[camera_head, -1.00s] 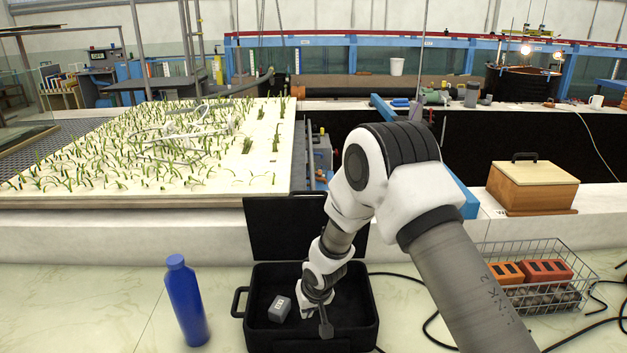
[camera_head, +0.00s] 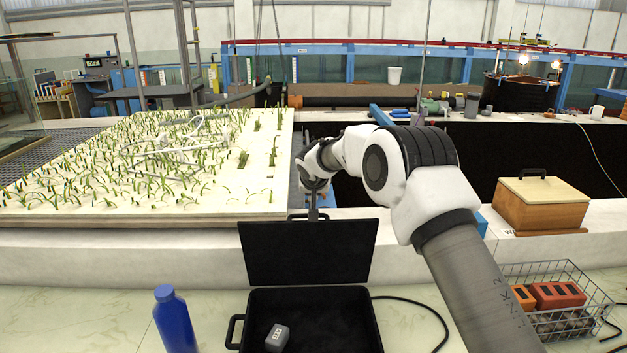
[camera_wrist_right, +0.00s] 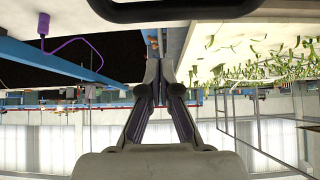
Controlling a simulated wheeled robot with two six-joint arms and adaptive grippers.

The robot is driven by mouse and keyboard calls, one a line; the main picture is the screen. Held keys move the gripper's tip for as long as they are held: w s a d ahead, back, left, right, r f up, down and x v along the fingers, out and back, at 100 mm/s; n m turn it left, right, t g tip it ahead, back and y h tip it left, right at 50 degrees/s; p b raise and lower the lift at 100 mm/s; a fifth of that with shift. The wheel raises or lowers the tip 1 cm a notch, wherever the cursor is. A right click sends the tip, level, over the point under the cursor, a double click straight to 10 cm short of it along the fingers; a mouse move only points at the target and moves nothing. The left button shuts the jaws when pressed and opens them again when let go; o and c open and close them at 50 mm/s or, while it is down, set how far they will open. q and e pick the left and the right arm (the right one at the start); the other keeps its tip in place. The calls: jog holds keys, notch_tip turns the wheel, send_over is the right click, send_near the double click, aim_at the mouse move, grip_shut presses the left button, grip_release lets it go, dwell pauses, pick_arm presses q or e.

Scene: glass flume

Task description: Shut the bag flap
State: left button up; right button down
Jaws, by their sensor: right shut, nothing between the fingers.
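The bag is a black case (camera_head: 236,330) at the bottom centre of the head view, with its flap (camera_head: 308,254) standing upright and open at the back. A dark handle (camera_head: 296,217) sits on the flap's top edge. My right gripper (camera_head: 313,217) is shut and empty, pointing down at the flap's top edge beside the handle. I cannot tell whether it touches the flap. In the right wrist view the shut fingers (camera_wrist_right: 166,66) show below a dark curved bar (camera_wrist_right: 170,12) at the top. My left gripper is not in view.
A grey block (camera_head: 277,337) lies inside the case. A blue bottle (camera_head: 174,322) stands to its left. A wire basket (camera_head: 560,272) with orange items is at the right, below a wooden box (camera_head: 541,208). A planted board (camera_head: 240,205) is at the back left.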

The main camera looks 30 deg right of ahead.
jog(key=s, duration=0.1)
jog(key=s+a+f, duration=0.1)
jog(key=s+a, duration=0.1)
jog(key=shift+s+f, duration=0.15)
jog(key=shift+f, duration=0.2)
jog(key=shift+d+f, duration=0.2)
